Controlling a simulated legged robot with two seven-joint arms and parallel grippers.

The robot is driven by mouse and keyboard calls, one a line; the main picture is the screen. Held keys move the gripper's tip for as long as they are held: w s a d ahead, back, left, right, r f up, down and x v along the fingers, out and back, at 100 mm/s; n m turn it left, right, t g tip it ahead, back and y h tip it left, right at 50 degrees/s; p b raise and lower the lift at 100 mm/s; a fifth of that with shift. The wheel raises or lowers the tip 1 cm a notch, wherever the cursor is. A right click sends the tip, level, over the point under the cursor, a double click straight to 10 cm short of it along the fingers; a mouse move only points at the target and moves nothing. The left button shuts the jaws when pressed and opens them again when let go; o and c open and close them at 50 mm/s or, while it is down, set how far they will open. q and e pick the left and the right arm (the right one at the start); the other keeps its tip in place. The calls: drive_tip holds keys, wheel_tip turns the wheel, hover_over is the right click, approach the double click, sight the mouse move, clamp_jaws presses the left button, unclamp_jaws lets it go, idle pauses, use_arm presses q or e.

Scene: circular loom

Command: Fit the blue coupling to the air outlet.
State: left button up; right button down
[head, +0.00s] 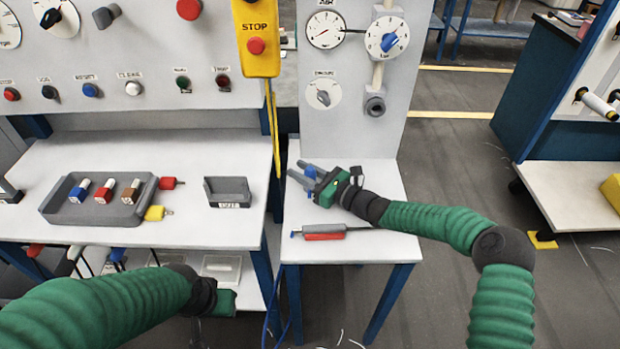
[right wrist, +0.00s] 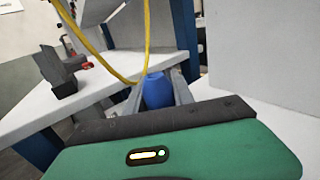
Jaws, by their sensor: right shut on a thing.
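The blue coupling (head: 310,172) is between the fingers of my right gripper (head: 297,170), low over the small white side table. In the right wrist view the blue coupling (right wrist: 157,91) stands between the two grey fingers, which are shut on it. The air outlet (head: 375,105) is a dark grey round port on the upright grey panel, above and to the right of my right gripper and apart from the coupling. My left gripper (head: 222,303) is low at the bottom, mostly hidden by its own arm, so its fingers are unclear.
A gauge (head: 325,30) and blue-handled dial (head: 388,38) sit above the outlet. A yellow STOP box (head: 256,38) hangs left of the panel. A grey tray (head: 95,205) is on the left bench.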

drive_tip(key=shift+r, duration=0.15)
wheel_tip(320, 180, up, 4)
drive_tip(key=p, duration=0.3)
drive_tip(key=shift+r+p, duration=0.1)
drive_tip(key=shift+p, duration=0.25)
